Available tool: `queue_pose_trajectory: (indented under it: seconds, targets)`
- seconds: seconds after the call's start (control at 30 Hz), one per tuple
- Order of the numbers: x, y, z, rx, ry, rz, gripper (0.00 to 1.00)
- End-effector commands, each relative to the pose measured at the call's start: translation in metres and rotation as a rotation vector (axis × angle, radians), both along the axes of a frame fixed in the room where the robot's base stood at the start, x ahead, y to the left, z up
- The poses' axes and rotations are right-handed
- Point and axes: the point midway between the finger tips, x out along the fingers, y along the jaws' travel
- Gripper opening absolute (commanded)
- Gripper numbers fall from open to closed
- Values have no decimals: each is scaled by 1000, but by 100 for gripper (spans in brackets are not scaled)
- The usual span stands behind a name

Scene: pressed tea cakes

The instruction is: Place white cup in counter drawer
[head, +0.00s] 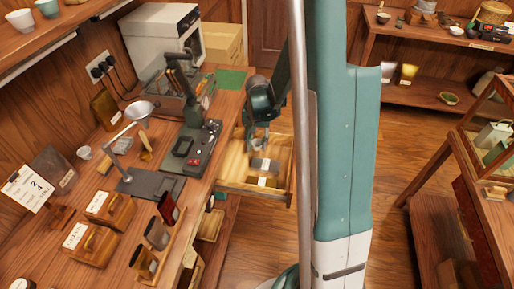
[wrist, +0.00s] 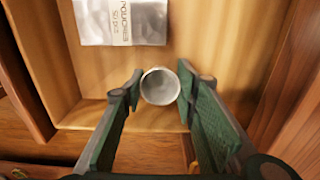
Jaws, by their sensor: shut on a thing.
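The counter drawer (head: 247,188) is pulled open in the head view, and its wooden inside (wrist: 225,45) fills much of the wrist view. My gripper (head: 261,138) is over the drawer, pointing down. In the wrist view my gripper (wrist: 157,90) has its green-padded fingers on both sides of a small white cup (wrist: 160,87), shut on it. The cup's round open mouth faces the camera. Whether its base touches the drawer floor cannot be told. In the head view the cup is mostly hidden by my gripper.
A silver labelled packet (wrist: 120,22) lies in the drawer, clear of the cup. Drawer floor to the right of the packet is bare.

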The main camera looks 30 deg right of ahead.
Motion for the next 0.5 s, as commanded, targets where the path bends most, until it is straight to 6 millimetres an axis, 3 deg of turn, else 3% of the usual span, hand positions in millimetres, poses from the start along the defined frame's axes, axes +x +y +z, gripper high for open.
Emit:
queue_pose_trajectory:
  seconds: [0.2, 0.5]
  targets:
    - [0, 0, -21, 0, 0, 0, 19]
    - [0, 0, -23, 0, 0, 0, 19]
